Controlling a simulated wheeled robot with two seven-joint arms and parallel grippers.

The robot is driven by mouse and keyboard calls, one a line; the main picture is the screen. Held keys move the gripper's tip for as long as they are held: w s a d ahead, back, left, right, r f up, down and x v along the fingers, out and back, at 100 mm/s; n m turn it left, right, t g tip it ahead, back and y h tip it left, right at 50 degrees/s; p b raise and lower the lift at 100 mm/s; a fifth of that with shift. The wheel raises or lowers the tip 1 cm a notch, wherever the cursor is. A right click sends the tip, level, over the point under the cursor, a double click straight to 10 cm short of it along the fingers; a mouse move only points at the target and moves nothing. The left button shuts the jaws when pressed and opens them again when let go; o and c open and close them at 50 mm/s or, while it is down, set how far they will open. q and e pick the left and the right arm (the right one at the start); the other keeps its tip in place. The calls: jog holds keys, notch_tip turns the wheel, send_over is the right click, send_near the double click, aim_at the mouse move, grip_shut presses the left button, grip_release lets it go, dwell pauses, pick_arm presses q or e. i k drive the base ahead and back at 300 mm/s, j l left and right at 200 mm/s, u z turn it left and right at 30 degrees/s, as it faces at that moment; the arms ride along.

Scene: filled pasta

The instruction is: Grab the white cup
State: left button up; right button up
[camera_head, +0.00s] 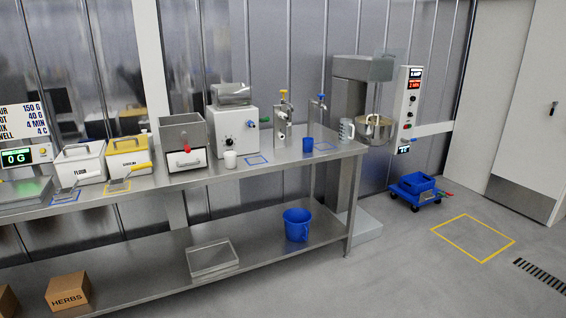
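The white cup (230,159) stands upright on the steel table's upper top, in front of a white machine with a dial (236,127). It is small in this view. A blue-outlined square (257,160) lies on the table just to its right, apart from the cup. Neither of my grippers shows in the head view, so nothing of mine touches the cup.
The steel table (205,180) also carries a blue cup (308,145), a clear jug (347,130), a steel hopper box (184,140) and lidded bins (129,158). A blue bucket (297,224) stands on the lower shelf. The floor in front is clear, with a blue cart (416,190) at right.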

aim_at(230, 157)
jog(key=i+u, duration=0.15)
jog(key=i, duration=0.45)
jog(key=i+l+u, duration=0.15)
jog(key=i, duration=0.45)
jog(key=i+l+u, duration=0.1)
jog(key=i+u, duration=0.3)
jog(key=i+l+u, duration=0.15)
jog(key=u, duration=0.25)
jog(key=i+l+u, duration=0.45)
jog(key=l+u, duration=0.3)
jog(key=i+l+u, duration=0.25)
jog(key=l, duration=0.15)
jog(key=l+u, duration=0.25)
jog(key=l, duration=0.15)
jog(key=i+l+u, duration=0.25)
jog(key=l, duration=0.25)
jog(key=k+j, duration=0.05)
jog(key=k, duration=0.05)
